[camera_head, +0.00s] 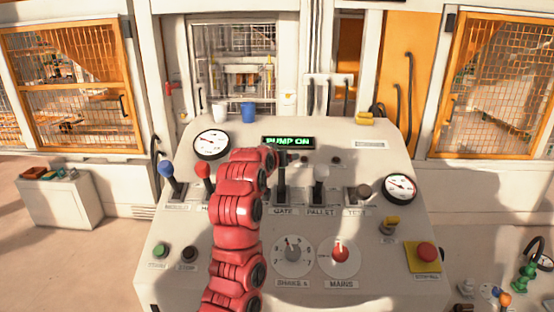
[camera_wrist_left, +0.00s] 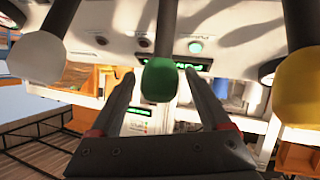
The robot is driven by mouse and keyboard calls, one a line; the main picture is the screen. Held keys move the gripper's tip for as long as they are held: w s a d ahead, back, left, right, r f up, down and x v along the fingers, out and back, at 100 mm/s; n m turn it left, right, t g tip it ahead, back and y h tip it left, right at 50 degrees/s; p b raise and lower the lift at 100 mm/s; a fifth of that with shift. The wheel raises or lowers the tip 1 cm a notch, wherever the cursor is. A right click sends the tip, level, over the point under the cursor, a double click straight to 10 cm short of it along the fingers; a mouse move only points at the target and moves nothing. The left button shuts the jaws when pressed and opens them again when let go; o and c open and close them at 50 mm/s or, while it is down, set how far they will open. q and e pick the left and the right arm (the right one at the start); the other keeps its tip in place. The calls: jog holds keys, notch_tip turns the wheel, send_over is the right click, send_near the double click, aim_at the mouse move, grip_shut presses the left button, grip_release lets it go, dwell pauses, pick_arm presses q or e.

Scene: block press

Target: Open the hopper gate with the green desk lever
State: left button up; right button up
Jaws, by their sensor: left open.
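The green desk lever's round knob (camera_wrist_left: 159,80) shows in the left wrist view, between the two fingers of my open left gripper (camera_wrist_left: 158,74). The fingers stand apart on either side of it; I cannot tell whether either touches it. In the head view the lever's dark shaft (camera_head: 282,187) rises above the GATE label, and its knob is hidden by my gripper (camera_head: 288,157). My red left arm reaches up across the desk to it. The hopper gate itself cannot be made out for certain. My right gripper is not in view.
A white-knobbed PALLET lever (camera_head: 320,172) stands right of the gate lever. A yellow knob (camera_wrist_left: 302,88) is close on the other side. Red (camera_head: 204,170) and blue (camera_head: 166,168) levers stand left. A display (camera_head: 288,142) reads PUMP ON. Cups (camera_head: 248,111) stand behind.

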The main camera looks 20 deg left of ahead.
pick_arm(q)
jog(key=b+v, duration=0.3)
jog(key=v, duration=1.4)
jog(key=shift+f, duration=0.15)
dwell(2.7)
